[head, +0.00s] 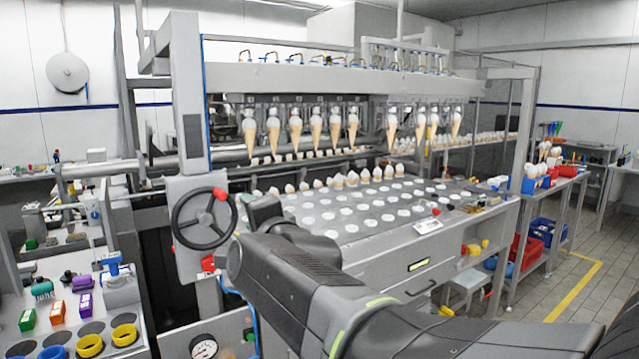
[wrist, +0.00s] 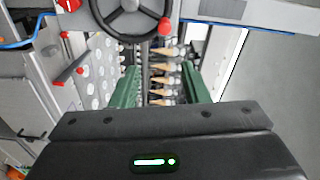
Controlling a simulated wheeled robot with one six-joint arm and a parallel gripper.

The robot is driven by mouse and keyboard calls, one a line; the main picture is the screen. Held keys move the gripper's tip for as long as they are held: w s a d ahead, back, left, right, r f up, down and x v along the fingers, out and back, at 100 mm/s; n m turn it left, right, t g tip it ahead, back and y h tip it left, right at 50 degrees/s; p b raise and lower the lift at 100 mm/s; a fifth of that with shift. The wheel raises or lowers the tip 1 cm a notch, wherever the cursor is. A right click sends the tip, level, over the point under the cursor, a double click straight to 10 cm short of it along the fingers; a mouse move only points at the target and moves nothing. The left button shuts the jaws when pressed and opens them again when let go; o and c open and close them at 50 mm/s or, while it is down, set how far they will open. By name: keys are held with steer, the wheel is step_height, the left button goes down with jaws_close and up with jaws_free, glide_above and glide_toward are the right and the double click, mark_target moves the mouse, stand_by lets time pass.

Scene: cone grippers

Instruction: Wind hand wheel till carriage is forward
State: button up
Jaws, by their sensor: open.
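The black hand wheel (head: 178,219) is on a grey panel at the machine's left front, with its red knob (head: 220,194) at the upper right of the rim. In the wrist view the hand wheel (wrist: 130,33) is at the top edge, partly cut off, with its red knob (wrist: 165,27) at right. My gripper (wrist: 160,88) is open and empty, its two green fingers apart, below the wheel in that view and not on the knob. In the head view my wrist is just right of the wheel; the fingers are hidden. The carriage appears to be the row of hanging cones (head: 316,131) behind the perforated plate.
The perforated plate (head: 355,228) spreads right of the wheel, with a row of cones along its back. A red knob (head: 208,263) is below the wheel. A side bench with coloured boxes (head: 57,312) is at left, and a pressure gauge (head: 204,347) is low in front.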

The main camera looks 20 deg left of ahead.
mark_target(223, 196)
steer(key=w+a+n+p, duration=0.2)
steer(key=a+n, duration=0.1)
steer(key=n, duration=0.2)
steer(key=w+a+n+p, duration=0.3)
steer(key=a+n, duration=0.1)
steer(key=n, duration=0.2)
steer(key=w+a+n+p, duration=0.2)
steer(key=a+n, duration=0.2)
steer(key=n, duration=0.2)
steer(key=shift+w+r+g+y+p, duration=0.15)
steer(key=shift+r+g+y+p, duration=0.15)
steer(key=shift+y+p, duration=0.1)
